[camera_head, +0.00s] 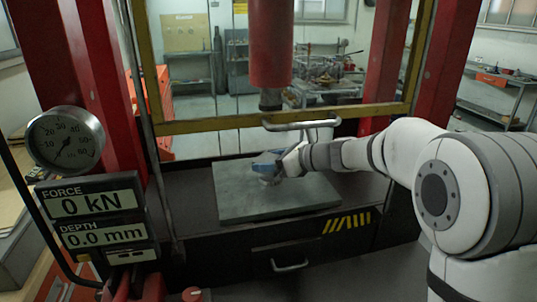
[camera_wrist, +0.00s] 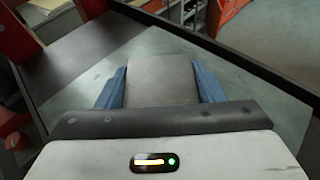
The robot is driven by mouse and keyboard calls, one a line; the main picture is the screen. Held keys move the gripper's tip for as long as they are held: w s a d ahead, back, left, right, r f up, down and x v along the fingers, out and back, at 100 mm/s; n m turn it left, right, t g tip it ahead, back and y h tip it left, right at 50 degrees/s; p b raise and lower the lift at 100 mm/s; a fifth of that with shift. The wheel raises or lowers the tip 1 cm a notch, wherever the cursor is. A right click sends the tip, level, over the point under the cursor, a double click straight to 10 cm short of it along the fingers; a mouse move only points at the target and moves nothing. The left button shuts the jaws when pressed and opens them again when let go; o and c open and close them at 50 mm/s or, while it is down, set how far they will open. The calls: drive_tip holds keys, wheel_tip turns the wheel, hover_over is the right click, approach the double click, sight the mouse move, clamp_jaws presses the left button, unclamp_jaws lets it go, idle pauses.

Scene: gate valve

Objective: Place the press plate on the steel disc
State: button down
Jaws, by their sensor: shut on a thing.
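My gripper (camera_head: 268,166) is over the middle of the press bed, below the red ram. Its blue fingers (camera_wrist: 112,88) are shut on a flat grey piece, which looks like the press plate (camera_wrist: 162,80). The plate fills the space between the two fingers in the wrist view. In the head view the fingers mostly hide it. The wide grey bed plate (camera_head: 250,205) lies beneath the gripper. I cannot tell the gap between the held plate and the bed.
The red ram (camera_head: 270,45) hangs above the gripper, with a metal bar handle (camera_head: 300,124) behind. Red columns (camera_head: 95,90) and a yellow frame (camera_head: 290,117) bound the space. A gauge (camera_head: 65,140) and a display reading 0 kN and 0.0 mm (camera_head: 97,222) stand left.

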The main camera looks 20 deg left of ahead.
drive_tip(key=shift+f, duration=0.6)
drive_tip(key=shift+f, duration=0.1)
drive_tip(key=shift+c, duration=1.9)
unclamp_jaws()
drive_tip(key=shift+f, duration=0.15)
